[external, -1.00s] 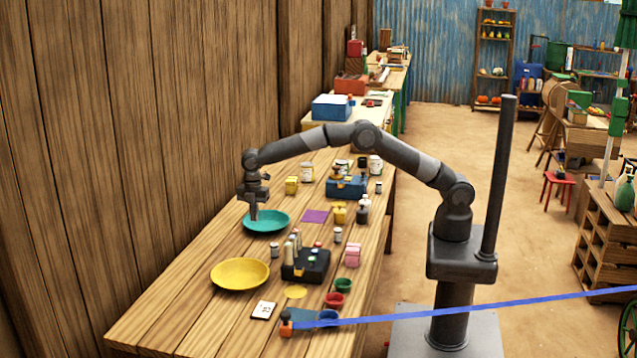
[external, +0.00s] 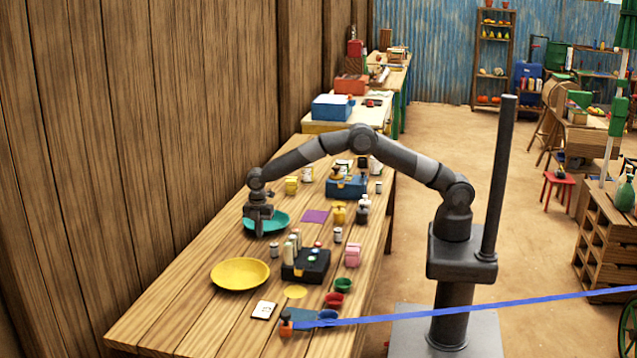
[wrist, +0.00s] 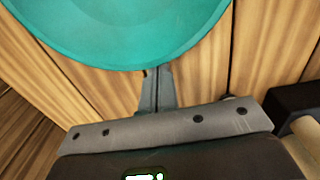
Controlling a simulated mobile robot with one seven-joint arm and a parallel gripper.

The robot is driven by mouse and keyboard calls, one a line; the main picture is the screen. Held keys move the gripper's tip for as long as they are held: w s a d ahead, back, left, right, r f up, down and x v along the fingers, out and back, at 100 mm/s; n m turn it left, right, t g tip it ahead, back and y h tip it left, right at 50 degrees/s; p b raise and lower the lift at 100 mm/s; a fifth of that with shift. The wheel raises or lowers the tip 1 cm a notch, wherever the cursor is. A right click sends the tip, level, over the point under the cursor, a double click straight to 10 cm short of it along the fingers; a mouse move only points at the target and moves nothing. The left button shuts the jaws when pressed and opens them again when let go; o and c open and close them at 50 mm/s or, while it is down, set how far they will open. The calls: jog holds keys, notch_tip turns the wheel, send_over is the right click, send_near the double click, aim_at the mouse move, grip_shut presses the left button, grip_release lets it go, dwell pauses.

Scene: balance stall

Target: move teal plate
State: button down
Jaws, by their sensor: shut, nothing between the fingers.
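The teal plate (external: 281,222) lies on the wooden table near the wall, behind the yellow plate. In the wrist view the teal plate (wrist: 130,30) fills the top left, and its near rim is just beyond the fingertips. My gripper (external: 260,234) is shut and empty, pointing down at the near side of the teal plate, and hides part of it. In the wrist view the closed fingers of my gripper (wrist: 157,74) are together beside the rim, over bare wood. I cannot tell whether they touch the rim.
A yellow plate (external: 240,274) lies nearer the camera. A black tray with bottles (external: 306,265) stands to the right of it. The wooden wall (external: 150,130) is close on the left. Several jars and blocks stand farther back.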

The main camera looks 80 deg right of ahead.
jog(key=shift+d, duration=0.1)
jog(key=d, duration=2)
jog(key=shift+d, duration=0.2)
jog(key=shift+a, duration=0.15)
